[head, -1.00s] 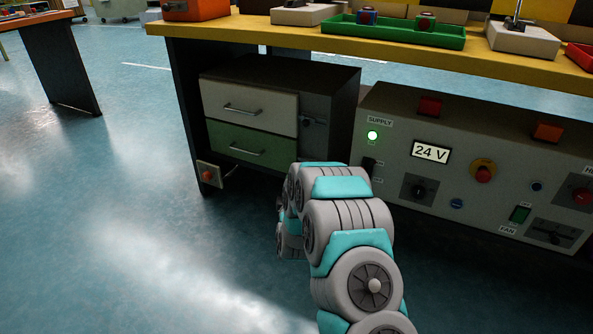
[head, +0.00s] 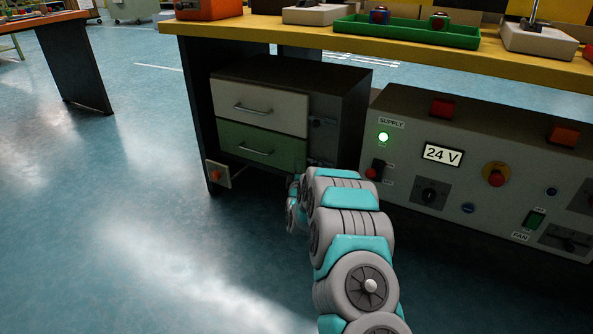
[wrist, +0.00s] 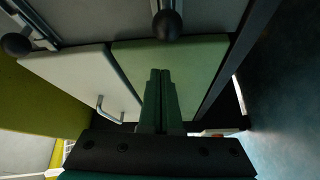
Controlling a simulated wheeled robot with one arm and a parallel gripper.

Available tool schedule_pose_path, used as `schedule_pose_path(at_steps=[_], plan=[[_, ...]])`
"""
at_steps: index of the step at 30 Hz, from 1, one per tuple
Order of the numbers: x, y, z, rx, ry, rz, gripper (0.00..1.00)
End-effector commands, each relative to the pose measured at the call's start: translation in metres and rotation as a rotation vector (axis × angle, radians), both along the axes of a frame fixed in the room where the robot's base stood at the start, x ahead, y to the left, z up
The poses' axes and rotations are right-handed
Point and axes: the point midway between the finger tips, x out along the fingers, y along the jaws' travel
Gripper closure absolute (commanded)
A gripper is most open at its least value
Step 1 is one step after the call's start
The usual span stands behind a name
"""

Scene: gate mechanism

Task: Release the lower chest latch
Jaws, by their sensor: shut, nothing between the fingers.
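The drawer chest (head: 345,90) stands under the bench, with a cream upper drawer (head: 258,104) and a green lower drawer (head: 262,147), both shut. The lower latch (wrist: 167,24) shows in the wrist view as a dark round knob on a short rail, beside the green drawer. In the head view it is small and dark, just above my arm (head: 345,225). The upper latch (head: 320,123) has a similar knob in the wrist view (wrist: 16,44). My gripper (wrist: 160,73) is shut and empty, in front of the green drawer, its tips apart from the lower knob in the picture. My arm hides it in the head view.
A supply box (head: 460,155) with switches and a 24 V display stands close to the right of the chest. A bench leg (head: 198,115) with a small red-button box (head: 217,175) is at left. The bench top (head: 300,38) overhangs. The floor at left is clear.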

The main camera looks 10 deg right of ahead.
Motion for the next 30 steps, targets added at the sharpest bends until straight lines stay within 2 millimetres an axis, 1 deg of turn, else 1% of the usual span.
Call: schedule_pose_path(at_steps=[1,3,9,13,23,26,30], plan=[[-0.003,-0.008,-0.004,0.002,0.004,-0.004,1.0],[-0.007,-0.015,-0.006,0.002,0.005,-0.005,1.0],[-0.013,-0.028,-0.008,0.0,0.002,-0.003,1.0],[-0.015,-0.032,-0.008,0.0,0.001,-0.003,1.0],[-0.016,-0.032,-0.007,0.0,0.001,-0.003,1.0],[-0.019,-0.039,-0.006,-0.001,0.002,-0.004,1.0],[-0.03,-0.053,-0.007,0.0,0.007,-0.004,1.0]])
